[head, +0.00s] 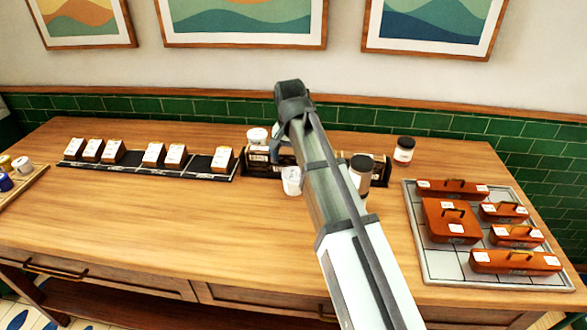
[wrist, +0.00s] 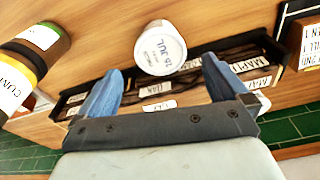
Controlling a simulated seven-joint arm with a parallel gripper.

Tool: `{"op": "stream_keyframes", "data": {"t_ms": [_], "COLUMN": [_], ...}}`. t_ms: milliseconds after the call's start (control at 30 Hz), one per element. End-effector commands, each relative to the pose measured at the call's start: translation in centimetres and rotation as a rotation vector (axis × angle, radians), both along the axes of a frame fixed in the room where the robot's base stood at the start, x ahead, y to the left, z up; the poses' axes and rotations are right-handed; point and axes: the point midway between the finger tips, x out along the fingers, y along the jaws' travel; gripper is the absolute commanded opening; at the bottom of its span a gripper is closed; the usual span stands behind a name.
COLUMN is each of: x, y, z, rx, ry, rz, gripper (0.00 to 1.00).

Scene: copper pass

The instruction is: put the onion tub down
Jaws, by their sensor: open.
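A small white tub (head: 291,180) stands on the wooden table just in front of the dark rack (head: 262,170). In the wrist view the white tub (wrist: 161,48) shows its round lid, with a label that reads 15 JUL; the smaller print is not clear, so I cannot confirm that it says onion. My gripper (wrist: 160,72) is open, its two blue fingers spread on either side of the tub with visible gaps. Nothing is held between them. In the head view my arm hides most of the gripper and part of the rack.
Dark-lidded jars stand right of my arm (head: 361,172) and near the wall (head: 404,150). A white-lidded jar (head: 257,136) is at the rack. A black strip (head: 137,168) holds several boxes at left. A tray (head: 425,262) holds orange cases at right. The front middle table is clear.

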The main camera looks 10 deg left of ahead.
Motion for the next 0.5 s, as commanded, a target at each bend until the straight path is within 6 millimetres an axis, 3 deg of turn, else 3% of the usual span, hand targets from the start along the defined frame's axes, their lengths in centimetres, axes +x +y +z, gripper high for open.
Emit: {"op": "stream_keyframes", "data": {"t_ms": [200, 500], "x": [-0.2, -0.4], "y": [0.1, 0.1], "z": [2.2, 2.9], "rx": [0.000, 0.000], "ry": [-0.001, 0.000], "rz": [0.000, 0.000], "gripper": [1.00, 1.00]}}
